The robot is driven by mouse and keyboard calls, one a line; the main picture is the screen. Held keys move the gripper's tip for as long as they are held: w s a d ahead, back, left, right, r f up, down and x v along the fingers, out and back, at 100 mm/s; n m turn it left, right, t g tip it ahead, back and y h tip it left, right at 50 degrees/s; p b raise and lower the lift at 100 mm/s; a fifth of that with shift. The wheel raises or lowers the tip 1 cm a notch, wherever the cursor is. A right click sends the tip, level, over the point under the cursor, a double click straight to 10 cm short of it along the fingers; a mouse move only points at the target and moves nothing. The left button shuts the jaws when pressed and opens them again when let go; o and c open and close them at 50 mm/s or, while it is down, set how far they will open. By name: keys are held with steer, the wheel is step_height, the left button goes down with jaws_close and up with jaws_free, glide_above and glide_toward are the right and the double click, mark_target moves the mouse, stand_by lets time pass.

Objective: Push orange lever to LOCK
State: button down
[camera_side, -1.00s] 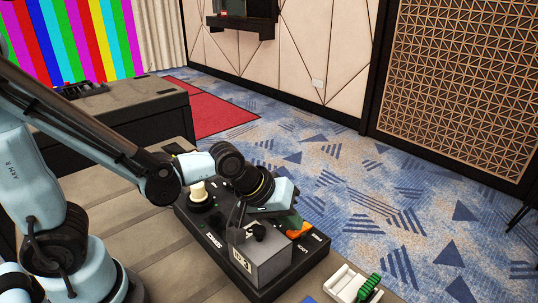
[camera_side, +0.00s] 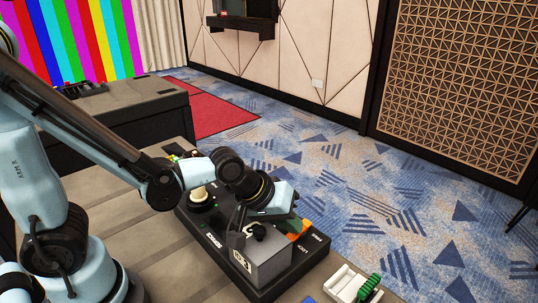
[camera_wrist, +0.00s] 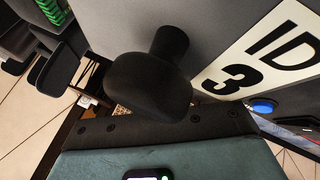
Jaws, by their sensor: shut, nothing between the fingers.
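The orange lever (camera_side: 301,232) sits on the right part of a black console (camera_side: 222,244). The LOCK lettering (camera_side: 298,252) is printed on the console near it. My gripper (camera_side: 284,205) is above and beside the lever in the side view, its light-blue hand covering part of it. The fingers are shut and mostly hidden, so contact with the lever cannot be told. A grey box (camera_side: 268,262) marked "ID 3" stands on the console in front of the lever. Its black knob also shows in the wrist view (camera_wrist: 150,85). The lever is not clearly seen there.
A cream knob (camera_side: 200,195) stands at the console's far left. A white holder (camera_side: 350,285) with a green-handled item (camera_side: 368,288) is at the lower right. A blue round button (camera_wrist: 263,107) shows in the wrist view. Grey tabletop (camera_side: 165,250) is clear left of the console.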

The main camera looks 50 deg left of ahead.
steer(key=shift+s, duration=0.15)
steer(key=shift+r, duration=0.8)
steer(key=shift+w+r, duration=0.2)
steer(key=shift+r, duration=0.65)
steer(key=shift+w+r, duration=0.2)
steer(key=shift+r, duration=0.6)
steer(key=shift+w+r, duration=0.2)
steer(key=shift+r, duration=0.65)
steer(key=s+a+m+y, duration=0.2)
steer(key=s+a+m, duration=0.3)
steer(key=a, duration=0.6)
steer(key=shift+s+r+m+t+y, duration=0.3)
steer(key=shift+s, duration=0.8)
